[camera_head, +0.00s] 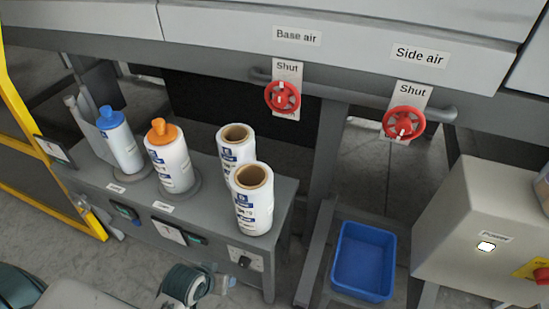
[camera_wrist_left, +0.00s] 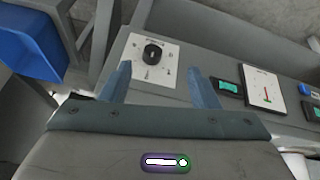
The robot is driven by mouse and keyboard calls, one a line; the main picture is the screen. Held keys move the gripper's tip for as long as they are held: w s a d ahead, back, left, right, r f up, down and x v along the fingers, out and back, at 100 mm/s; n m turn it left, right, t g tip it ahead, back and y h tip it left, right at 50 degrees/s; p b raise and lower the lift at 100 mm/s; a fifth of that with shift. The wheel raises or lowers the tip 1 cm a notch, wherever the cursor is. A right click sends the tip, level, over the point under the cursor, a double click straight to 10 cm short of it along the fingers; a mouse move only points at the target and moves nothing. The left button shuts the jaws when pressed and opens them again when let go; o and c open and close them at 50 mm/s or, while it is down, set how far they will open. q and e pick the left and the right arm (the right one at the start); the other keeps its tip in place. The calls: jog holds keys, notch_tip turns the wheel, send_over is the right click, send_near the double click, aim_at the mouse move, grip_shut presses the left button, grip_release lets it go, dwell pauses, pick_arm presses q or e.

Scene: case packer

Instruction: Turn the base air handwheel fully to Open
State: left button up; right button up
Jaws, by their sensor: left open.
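The base air handwheel (camera_head: 283,97) is a red spoked wheel under the "Base air" label (camera_head: 297,36). A white plate (camera_head: 288,69) behind it reads "Shut" above the wheel; the wheel covers most of its lower part. A small pale mark on the wheel stands roughly upright, towards "Shut". My left gripper (camera_wrist_left: 161,80) is open and empty in the left wrist view, its two fingers apart in front of the bench's knob panel. It is well below the handwheel and not touching it. My right gripper is not in view.
A similar red side air handwheel (camera_head: 403,123) is to the right. Bottles (camera_head: 120,142) and film rolls (camera_head: 252,203) stand on the grey bench (camera_head: 205,212). A blue bin (camera_head: 364,260) and a power box (camera_head: 483,230) are at lower right. A black knob (camera_wrist_left: 153,53) faces my left gripper.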

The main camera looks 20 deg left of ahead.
pick_arm(q)
jog(key=w+d+r+n+t+h, duration=0.35)
jog(key=w+d+r+n, duration=0.2)
jog(key=r, duration=0.35)
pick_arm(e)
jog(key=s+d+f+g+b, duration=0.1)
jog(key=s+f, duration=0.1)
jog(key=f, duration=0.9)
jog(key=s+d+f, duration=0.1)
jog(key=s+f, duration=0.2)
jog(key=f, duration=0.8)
pick_arm(q)
jog(key=n+t+y, duration=0.1)
jog(key=n+t, duration=1.3)
jog(key=n, duration=1.1)
send_near(279, 102)
jog(key=shift+g, duration=0.25)
jog(key=p+x, duration=0.2)
jog(key=x, duration=0.6)
jog(key=shift+s+r+p, duration=0.1)
jog(key=shift+p, duration=0.25)
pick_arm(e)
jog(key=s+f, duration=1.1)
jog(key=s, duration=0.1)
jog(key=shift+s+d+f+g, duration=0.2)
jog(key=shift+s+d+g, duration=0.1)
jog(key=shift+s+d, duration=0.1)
pick_arm(q)
jog(key=shift+m, duration=0.25)
jog(key=c, duration=1)
